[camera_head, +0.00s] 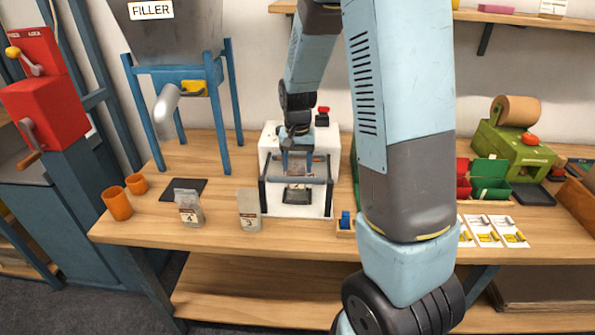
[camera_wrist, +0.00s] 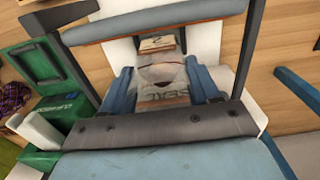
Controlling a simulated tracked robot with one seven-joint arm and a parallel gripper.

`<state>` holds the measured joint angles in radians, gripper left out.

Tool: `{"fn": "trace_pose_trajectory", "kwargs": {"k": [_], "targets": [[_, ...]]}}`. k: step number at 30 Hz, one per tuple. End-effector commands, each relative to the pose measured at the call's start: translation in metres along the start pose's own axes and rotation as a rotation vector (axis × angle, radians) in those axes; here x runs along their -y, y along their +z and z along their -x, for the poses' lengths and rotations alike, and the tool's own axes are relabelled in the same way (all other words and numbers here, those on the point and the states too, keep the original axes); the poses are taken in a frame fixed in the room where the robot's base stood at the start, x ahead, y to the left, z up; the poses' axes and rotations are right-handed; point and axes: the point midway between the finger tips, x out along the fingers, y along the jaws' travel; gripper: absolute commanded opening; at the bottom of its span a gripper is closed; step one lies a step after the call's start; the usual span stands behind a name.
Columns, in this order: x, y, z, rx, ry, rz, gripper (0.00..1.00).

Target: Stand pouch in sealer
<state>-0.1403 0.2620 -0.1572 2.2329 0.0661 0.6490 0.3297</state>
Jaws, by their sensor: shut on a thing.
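The sealer (camera_head: 327,203) is a white unit with a dark upright frame, standing on the bench. My gripper (camera_head: 297,166) is down at the frame, its fingertips partly hidden by the frame and the arm. In the wrist view my gripper (camera_wrist: 168,84) has its two blue fingers on either side of a pale pouch (camera_wrist: 163,74), shut on it. The pouch is between the frame's posts; whether its bottom rests on the sealer I cannot tell. The frame's grey bar (camera_wrist: 150,27) crosses beyond it.
Pouches numbered 4 (camera_head: 189,207) and 3 (camera_head: 249,211) stand on the bench left of the sealer. Orange cups (camera_head: 117,203), a dark pad (camera_head: 184,189) and the filler (camera_head: 174,78) are further left. A small tray with a blue item (camera_head: 345,222) is close right of the sealer.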

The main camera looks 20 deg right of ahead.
Motion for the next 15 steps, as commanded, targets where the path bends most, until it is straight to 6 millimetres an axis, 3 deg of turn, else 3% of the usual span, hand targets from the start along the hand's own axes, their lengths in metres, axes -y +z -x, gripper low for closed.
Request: {"fn": "trace_pose_trajectory", "kwargs": {"k": [6,15], "targets": [[0.0,0.001,-0.025,0.002,0.001,-0.001,0.11],[0.0,0.0,-0.027,0.001,0.0,0.0,0.11]]}}
